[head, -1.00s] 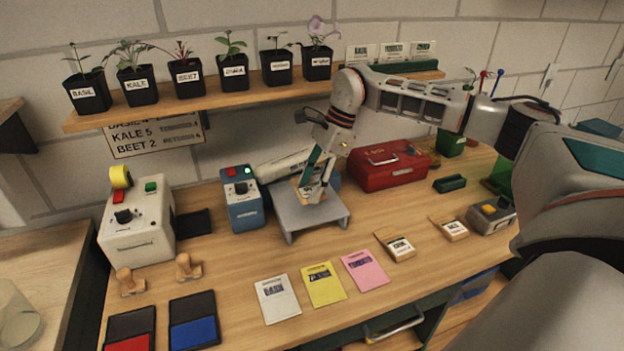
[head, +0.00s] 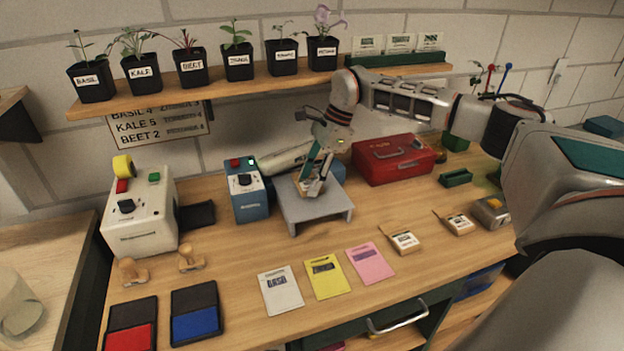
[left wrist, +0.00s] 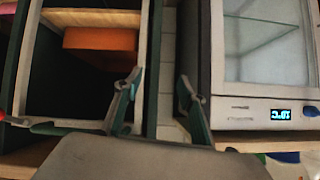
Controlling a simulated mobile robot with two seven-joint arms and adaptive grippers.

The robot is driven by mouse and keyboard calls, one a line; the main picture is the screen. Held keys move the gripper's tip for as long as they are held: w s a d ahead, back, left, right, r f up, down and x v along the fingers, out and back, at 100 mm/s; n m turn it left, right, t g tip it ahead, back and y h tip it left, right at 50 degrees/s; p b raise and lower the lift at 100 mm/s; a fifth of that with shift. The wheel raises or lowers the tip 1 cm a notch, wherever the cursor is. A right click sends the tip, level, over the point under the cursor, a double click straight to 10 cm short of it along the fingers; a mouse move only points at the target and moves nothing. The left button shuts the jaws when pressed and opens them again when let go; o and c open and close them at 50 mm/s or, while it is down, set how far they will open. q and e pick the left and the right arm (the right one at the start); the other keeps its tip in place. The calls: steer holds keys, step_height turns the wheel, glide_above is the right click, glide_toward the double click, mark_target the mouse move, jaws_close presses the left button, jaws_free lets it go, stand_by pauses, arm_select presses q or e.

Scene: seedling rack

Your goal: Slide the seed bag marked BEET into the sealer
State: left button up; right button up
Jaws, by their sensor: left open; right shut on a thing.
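My right gripper (head: 316,187) is shut on a small brown bag (head: 303,184), low over the grey stand (head: 318,209). The gripper hides much of the bag, and I cannot read its marking or tell whether it touches the stand. The blue machine (head: 247,198) with a dial and a lit green button, which looks like the sealer, stands just left of the stand. Two other small brown bags, one near (head: 404,240) and one farther right (head: 459,224), lie on the bench. My left gripper (left wrist: 158,92) is open and empty in the left wrist view, away from the bench top.
A red case (head: 394,160) stands right of the stand. A white machine (head: 139,222) stands at the left, with stampers and ink pads before it. White, yellow (head: 326,277) and pink packets lie in front. A shelf of potted seedlings (head: 150,100) hangs above.

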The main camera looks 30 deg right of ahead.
steer(key=o, duration=1.1)
steer(key=shift+r, duration=0.1)
steer(key=v, duration=1.1)
steer(key=shift+d+r, duration=0.2)
steer(key=shift+r, duration=0.15)
steer(key=shift+s, duration=0.1)
